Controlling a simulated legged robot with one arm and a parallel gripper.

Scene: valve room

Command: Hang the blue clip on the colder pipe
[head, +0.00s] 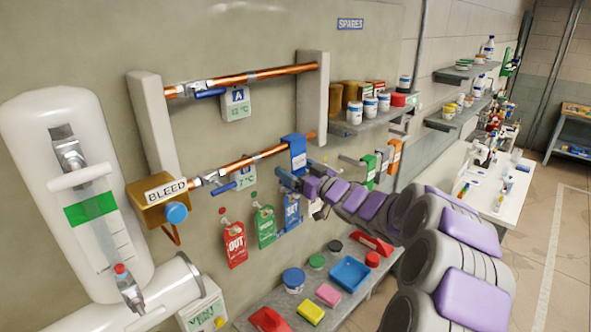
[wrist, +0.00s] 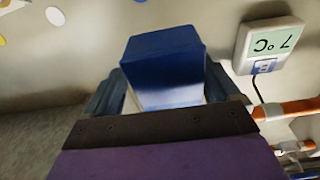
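The blue clip (head: 298,158) is at the lower copper pipe (head: 258,160), near its right end. Whether it is hooked over the pipe is unclear. The lower pipe's tag B (head: 244,178) reads 7 °C; the upper pipe (head: 250,76) has tag A (head: 236,104) reading 12 °C. My gripper (head: 290,182) is just below the clip. In the wrist view the clip (wrist: 165,70) sits between my gripper's fingers (wrist: 165,85), which appear shut on it. The lower pipe (wrist: 290,108) passes behind my gripper there.
Green (head: 368,170) and orange (head: 394,156) clips hang to the right. Red (head: 234,245), green and blue tags hang below the pipe. A lower shelf (head: 345,300) holds a blue tray and several small items. The spares shelf (head: 378,124) stands at the right.

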